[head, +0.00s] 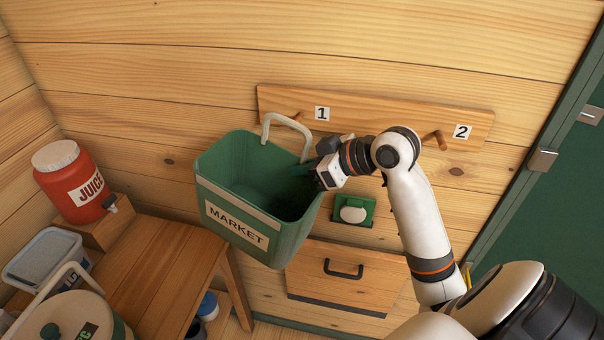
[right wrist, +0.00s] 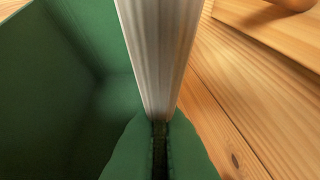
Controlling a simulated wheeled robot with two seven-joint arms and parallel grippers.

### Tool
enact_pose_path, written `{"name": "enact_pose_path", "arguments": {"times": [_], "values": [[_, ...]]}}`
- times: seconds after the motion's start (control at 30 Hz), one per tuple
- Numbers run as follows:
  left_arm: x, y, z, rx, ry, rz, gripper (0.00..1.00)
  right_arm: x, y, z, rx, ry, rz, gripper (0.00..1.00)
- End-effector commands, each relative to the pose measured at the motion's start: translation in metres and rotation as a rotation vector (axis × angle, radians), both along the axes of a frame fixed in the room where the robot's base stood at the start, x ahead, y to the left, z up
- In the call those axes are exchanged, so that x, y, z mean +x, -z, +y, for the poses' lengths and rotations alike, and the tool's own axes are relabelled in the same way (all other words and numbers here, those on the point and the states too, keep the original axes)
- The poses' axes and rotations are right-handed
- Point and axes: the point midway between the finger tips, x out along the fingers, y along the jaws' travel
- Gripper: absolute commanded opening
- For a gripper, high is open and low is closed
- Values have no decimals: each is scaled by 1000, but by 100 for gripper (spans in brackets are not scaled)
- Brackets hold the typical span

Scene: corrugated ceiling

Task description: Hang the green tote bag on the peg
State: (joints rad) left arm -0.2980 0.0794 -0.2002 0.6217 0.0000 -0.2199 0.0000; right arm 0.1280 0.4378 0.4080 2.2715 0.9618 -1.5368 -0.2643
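The green tote bag (head: 232,180) is box-shaped, with a MARKET label and a white handle (head: 283,118). It hangs upright, mouth up, in front of the wooden wall. My right gripper (head: 306,169) is at the right end of the handle, by the bag's rim. In the right wrist view its green fingertips (right wrist: 160,150) are closed on the handle strap (right wrist: 160,55). A wooden peg (head: 299,116) by label 1 shows just behind the handle's top; I cannot tell whether the handle is around it. Another peg (head: 436,139) by label 2 is bare. My left gripper is out of view.
The peg board (head: 380,112) is on the wall. A wooden bench (head: 160,265) at left holds a red juice jug (head: 75,185) and containers. A drawer (head: 340,285) and a small green wall box (head: 353,209) are below. A green door (head: 550,205) is at right.

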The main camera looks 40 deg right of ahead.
Motion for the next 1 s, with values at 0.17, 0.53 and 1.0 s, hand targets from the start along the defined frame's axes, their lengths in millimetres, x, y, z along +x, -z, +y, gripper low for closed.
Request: {"name": "enact_pose_path", "arguments": {"times": [0.17,0.53,1.0], "values": [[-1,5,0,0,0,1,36,8,2,-9,1,1,-1,0],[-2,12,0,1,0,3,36,22,3,-25,2,2,-1,0],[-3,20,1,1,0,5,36,38,12,-44,1,2,0,0]]}}
